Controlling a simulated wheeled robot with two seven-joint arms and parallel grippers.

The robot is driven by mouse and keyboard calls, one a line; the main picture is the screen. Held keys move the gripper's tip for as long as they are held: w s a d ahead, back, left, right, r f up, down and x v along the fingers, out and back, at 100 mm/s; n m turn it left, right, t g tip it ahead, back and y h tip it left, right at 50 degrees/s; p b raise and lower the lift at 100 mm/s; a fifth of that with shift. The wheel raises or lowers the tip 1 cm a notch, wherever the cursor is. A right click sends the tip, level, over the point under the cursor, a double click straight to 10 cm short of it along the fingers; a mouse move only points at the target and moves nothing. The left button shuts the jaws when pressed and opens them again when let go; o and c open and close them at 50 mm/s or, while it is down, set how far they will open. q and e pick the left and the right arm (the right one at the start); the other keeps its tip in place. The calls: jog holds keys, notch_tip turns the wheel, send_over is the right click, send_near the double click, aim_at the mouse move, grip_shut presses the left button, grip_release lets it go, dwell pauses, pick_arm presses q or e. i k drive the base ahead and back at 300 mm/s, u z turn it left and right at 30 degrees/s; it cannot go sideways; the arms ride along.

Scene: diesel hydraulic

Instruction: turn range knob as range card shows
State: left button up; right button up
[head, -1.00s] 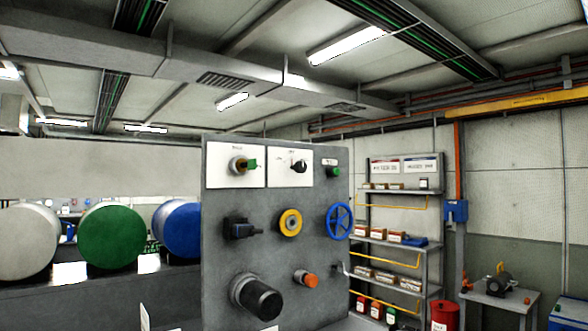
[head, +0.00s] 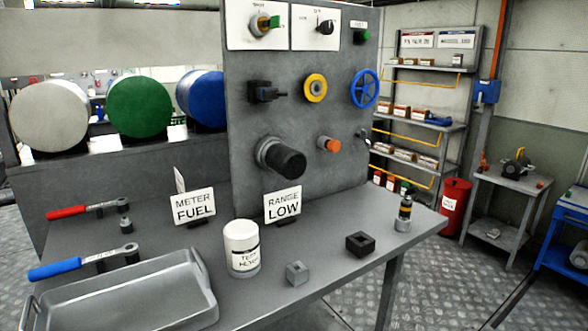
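The range card (head: 283,204) stands on the bench in front of the grey panel and reads "RANGE LOW". A large black cylindrical knob (head: 281,160) sticks out lower down. The small plate labels are too blurred to read, so I cannot tell which is the range knob. Neither gripper is in view.
The bench bears a "METER FUEL" card (head: 194,206), a white cup (head: 242,248), a grey tray (head: 130,295), red (head: 85,209) and blue (head: 80,264) handled wrenches, small blocks (head: 360,243) and a yellow-black tool (head: 404,212). A blue wheel (head: 364,89) projects from the panel.

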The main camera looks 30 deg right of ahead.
aim_at(326, 28)
jog(key=k, duration=0.5)
jog(key=z, duration=1.25)
jog(key=i, duration=0.7)
jog(key=u, duration=1.25)
